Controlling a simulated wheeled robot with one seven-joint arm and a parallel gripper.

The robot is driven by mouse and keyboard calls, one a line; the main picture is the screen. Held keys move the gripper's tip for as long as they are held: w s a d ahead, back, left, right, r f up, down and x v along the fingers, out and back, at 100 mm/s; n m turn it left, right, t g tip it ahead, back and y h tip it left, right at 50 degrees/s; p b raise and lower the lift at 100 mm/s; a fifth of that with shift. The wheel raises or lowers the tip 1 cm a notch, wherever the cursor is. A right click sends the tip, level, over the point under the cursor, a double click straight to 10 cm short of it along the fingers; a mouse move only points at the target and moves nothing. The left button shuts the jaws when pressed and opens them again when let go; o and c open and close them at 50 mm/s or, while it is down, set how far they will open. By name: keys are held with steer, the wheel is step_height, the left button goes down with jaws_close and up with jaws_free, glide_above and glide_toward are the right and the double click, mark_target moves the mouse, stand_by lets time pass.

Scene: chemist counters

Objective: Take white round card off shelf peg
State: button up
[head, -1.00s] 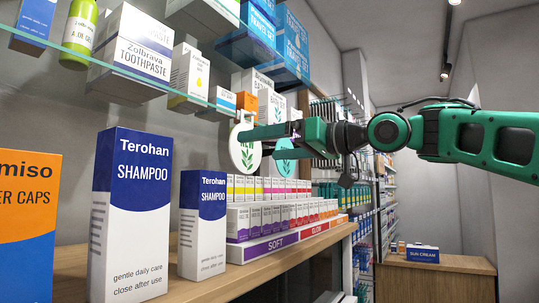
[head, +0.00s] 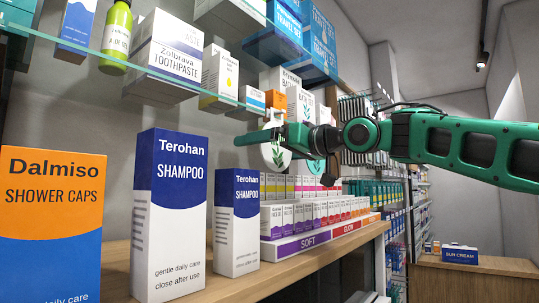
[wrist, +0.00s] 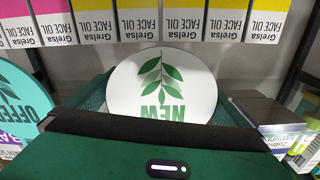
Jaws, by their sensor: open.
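The white round card has a green leaf sprig and the word NEW, upside down in the wrist view (wrist: 160,82). In the head view the card (head: 275,156) hangs below the glass shelf, its upper part hidden behind my gripper (head: 258,137). In the wrist view my gripper (wrist: 160,108) is open, with one green finger on each side of the card. The peg is hidden.
A teal OFFER card (wrist: 15,108) hangs close to the left. Rows of small face oil boxes (wrist: 150,20) stand near the card. The glass shelf (head: 150,92) with boxes is just above my gripper. Shampoo boxes (head: 170,215) stand on the wooden shelf (head: 240,285).

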mark_target(278, 143)
steer(key=c, duration=0.7)
steer(key=shift+o, duration=0.2)
steer(key=shift+r, duration=0.4)
steer(key=shift+s+d, duration=0.1)
stand_by(0.4)
steer(key=shift+v, duration=2)
steer(key=v, duration=0.7)
